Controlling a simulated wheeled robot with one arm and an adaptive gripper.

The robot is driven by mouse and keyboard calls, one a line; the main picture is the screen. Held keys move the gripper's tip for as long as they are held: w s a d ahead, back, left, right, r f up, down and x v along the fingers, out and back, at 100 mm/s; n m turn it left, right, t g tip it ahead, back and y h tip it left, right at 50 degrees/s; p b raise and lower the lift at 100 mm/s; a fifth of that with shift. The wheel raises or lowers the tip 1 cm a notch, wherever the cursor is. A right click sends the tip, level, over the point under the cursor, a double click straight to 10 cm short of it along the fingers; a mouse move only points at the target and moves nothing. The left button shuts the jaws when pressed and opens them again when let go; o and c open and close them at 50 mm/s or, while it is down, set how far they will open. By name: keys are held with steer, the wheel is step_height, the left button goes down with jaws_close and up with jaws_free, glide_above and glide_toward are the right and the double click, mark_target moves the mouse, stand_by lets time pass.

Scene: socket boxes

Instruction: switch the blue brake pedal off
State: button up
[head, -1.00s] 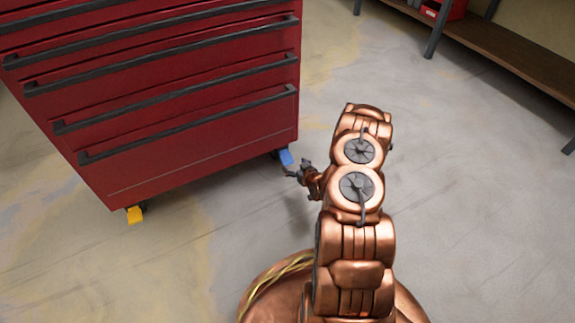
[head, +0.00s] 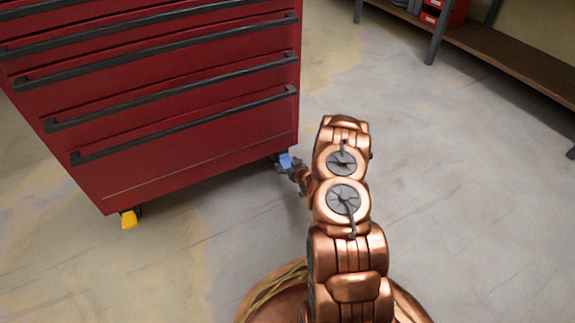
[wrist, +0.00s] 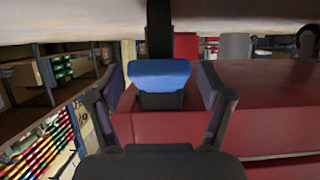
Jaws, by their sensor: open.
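The blue brake pedal (head: 285,161) is on the caster under the right front corner of the red tool cabinet (head: 200,163). In the wrist view the blue pedal (wrist: 159,73) lies between the two fingers, on a dark bracket. My gripper (wrist: 160,92) is open, with one finger on each side of the pedal. No finger clearly touches it. In the head view my gripper (head: 292,170) is low at the pedal, small and partly hidden behind my arm.
A yellow pedal (head: 129,219) is on the cabinet's left front caster. A brown shelf bench (head: 500,58) with red bins stands at the upper right.

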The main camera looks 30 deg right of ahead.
steer(key=shift+d, duration=0.1)
jaws_close()
stand_by(0.5)
